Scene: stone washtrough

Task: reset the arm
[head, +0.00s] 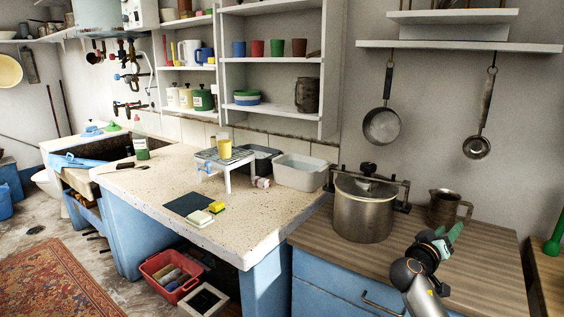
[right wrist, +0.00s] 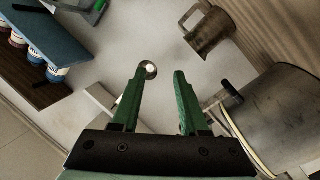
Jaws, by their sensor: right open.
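My right gripper (head: 450,234) is at the lower right of the head view, above the wooden counter (head: 470,268) and in front of the metal mug. In the right wrist view its two green fingers (right wrist: 158,80) stand apart with nothing between them. The gripper is open and empty. My left gripper is not in view.
A lidded steel pot (head: 362,210) stands left of my right gripper, and a metal mug (head: 446,207) stands behind it. A pan (head: 381,126) and a ladle (head: 477,147) hang on the wall. The stone worktop (head: 150,185) holds a small rack (head: 228,160) and a grey tub (head: 300,173).

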